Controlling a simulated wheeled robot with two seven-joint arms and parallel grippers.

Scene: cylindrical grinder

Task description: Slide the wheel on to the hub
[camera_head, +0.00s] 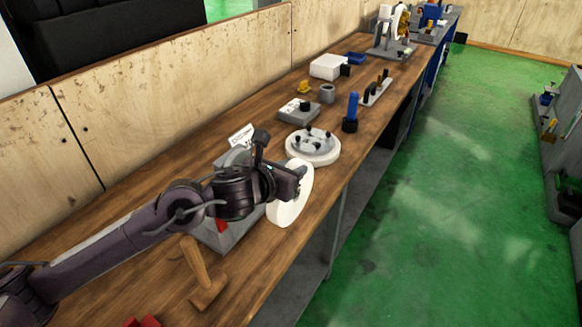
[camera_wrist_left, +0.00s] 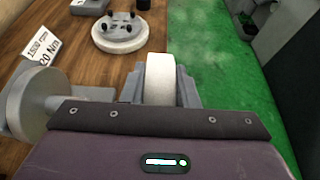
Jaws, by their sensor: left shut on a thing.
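A white wheel (camera_head: 292,194) stands on edge in my left gripper (camera_head: 298,178), over the front side of the wooden bench. In the left wrist view the wheel (camera_wrist_left: 160,80) is seen edge-on between the two grey fingers (camera_wrist_left: 160,88), which are shut on it. A grey round part (camera_wrist_left: 28,103), perhaps the hub on its stand, is left of the gripper in the left wrist view, apart from the wheel. In the head view my arm mostly hides the grey stand (camera_head: 232,157). My right gripper is not in view.
A pale disc with black knobs (camera_head: 313,150) lies flat beyond the wheel. A hammer (camera_head: 201,275) is on the bench (camera_head: 262,262) at the near side. A blue-handled tool (camera_head: 352,108), a grey block (camera_head: 298,112) and a white box (camera_head: 327,66) are farther back.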

